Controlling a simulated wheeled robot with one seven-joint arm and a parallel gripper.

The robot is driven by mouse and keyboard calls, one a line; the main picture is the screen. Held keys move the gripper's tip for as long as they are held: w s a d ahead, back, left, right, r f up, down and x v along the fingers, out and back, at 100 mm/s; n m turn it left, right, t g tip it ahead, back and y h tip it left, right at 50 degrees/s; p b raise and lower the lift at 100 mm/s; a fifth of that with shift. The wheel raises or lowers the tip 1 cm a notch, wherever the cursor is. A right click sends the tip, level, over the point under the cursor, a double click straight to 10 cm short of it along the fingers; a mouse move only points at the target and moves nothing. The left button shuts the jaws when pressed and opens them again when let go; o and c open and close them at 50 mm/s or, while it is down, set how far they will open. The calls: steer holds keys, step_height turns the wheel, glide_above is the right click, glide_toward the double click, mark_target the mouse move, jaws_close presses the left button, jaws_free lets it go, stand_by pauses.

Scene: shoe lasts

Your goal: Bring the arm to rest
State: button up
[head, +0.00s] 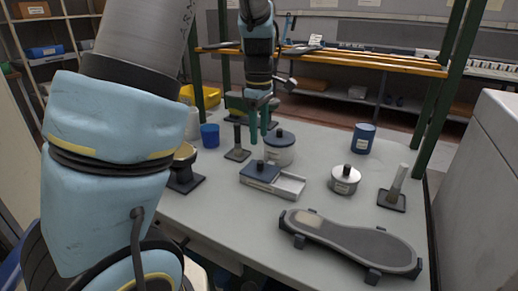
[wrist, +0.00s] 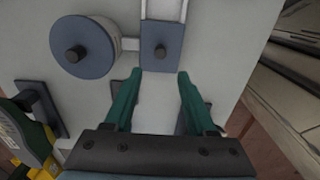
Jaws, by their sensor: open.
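My gripper (head: 260,130) hangs with its green fingers pointing down over the back middle of the grey table (head: 225,205). In the wrist view my gripper (wrist: 160,74) shows its two fingers spread, with nothing between them. A box with a sliding blue lid and black knob (wrist: 162,50) lies beyond the fingertips; it also shows in the head view (head: 262,173). A round grey pot with a blue lid (head: 280,152) stands beside it, seen in the wrist view too (wrist: 82,48). The fingers look apart from both.
A shoe-sole-shaped holder (head: 350,243), a silver tin (head: 345,182), a post on a black base (head: 395,190) and a dark blue canister (head: 363,138) stand to the right. A blue cup (head: 210,136) and black stands (head: 238,151) are left. Green uprights (head: 440,90) frame the table.

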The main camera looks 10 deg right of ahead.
step_height(320, 180, up, 2)
steer(key=shift+r, duration=0.15)
steer(key=shift+a, duration=0.15)
steer(key=s+a+f+m, duration=0.1)
steer(key=s+a+m, duration=0.2)
steer(key=a, duration=0.3)
steer(key=s+a+f+m+t, duration=0.1)
steer(key=s+a+f+m, duration=0.1)
steer(key=s+a+m, duration=0.2)
steer(key=s+a+f+m, duration=0.2)
steer(key=s+a+m, duration=0.2)
steer(key=a, duration=0.5)
steer(key=shift+a+f+t, duration=0.25)
steer(key=shift+a+t, duration=0.05)
steer(key=shift+a, duration=0.1)
stand_by(0.8)
